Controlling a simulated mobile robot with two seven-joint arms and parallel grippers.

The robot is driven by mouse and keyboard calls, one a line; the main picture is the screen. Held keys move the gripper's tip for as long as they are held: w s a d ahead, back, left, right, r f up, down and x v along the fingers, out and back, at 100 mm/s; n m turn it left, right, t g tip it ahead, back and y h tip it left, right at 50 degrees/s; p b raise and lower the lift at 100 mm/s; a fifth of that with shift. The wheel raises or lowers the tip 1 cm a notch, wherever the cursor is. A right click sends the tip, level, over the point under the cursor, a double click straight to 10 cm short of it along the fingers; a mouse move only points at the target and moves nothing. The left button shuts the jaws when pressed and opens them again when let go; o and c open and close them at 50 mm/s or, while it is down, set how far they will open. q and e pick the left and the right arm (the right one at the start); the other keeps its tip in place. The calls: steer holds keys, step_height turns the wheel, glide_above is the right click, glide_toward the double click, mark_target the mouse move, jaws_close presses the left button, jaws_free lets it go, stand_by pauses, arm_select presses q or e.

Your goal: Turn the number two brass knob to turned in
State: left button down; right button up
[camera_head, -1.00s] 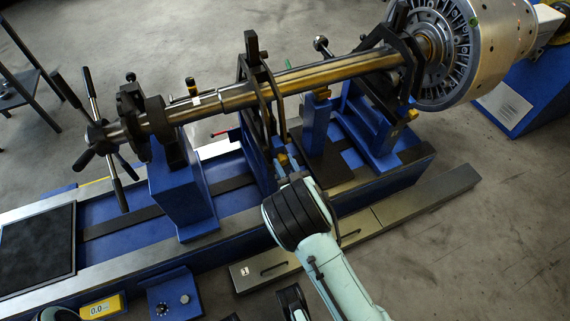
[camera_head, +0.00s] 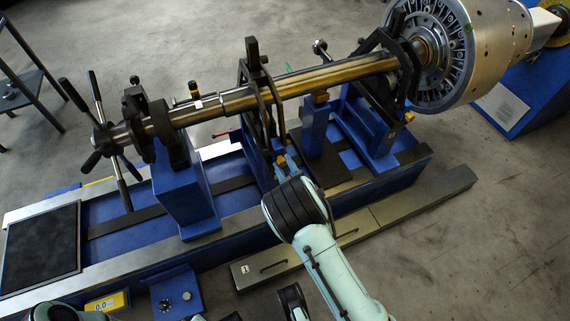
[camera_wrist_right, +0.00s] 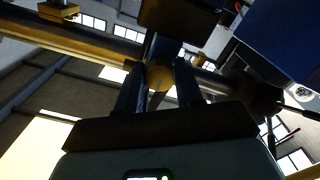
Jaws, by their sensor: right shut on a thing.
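A brass knob (camera_head: 281,159) sits low on the dark upright frame near the middle of the blue machine. My right gripper (camera_head: 282,164) reaches up to it from below. In the right wrist view, the round brass knob (camera_wrist_right: 160,78) lies between the two dark fingers (camera_wrist_right: 160,92), which are shut on it. The fingers hide the sides of the knob, and no number shows on it. Other brass knobs are on the right stand, one at its upper left (camera_head: 321,97) and one at its right side (camera_head: 408,116).
A long steel shaft (camera_head: 310,80) runs above my right gripper to a large metal rotor (camera_head: 490,50). A blue pedestal (camera_head: 188,200) stands left of the gripper. A grey rail (camera_head: 420,205) lies in front. The floor at lower right is clear.

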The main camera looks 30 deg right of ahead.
steer(key=shift+n+p, duration=0.35)
steer(key=shift+n, duration=1.15)
steer(key=n+p, duration=0.1)
steer(key=n, duration=0.1)
steer(key=shift+n, duration=0.3)
steer(key=n+p, duration=0.1)
steer(key=n, duration=0.3)
steer(key=shift+n, duration=0.3)
steer(key=n+p, duration=0.1)
steer(key=n, duration=0.2)
steer(key=shift+r, duration=0.1)
arm_select(q)
steer(key=s+d+r+g+h, duration=0.1)
steer(key=s+d+r, duration=0.2)
steer(key=s+r, duration=0.1)
steer(key=shift+s+d+r+p, duration=0.15)
steer(key=shift+s+r+p, duration=0.2)
steer(key=shift+r, duration=0.45)
arm_select(e)
steer(key=shift+n, duration=1.7)
arm_select(q)
steer(key=shift+s, duration=0.1)
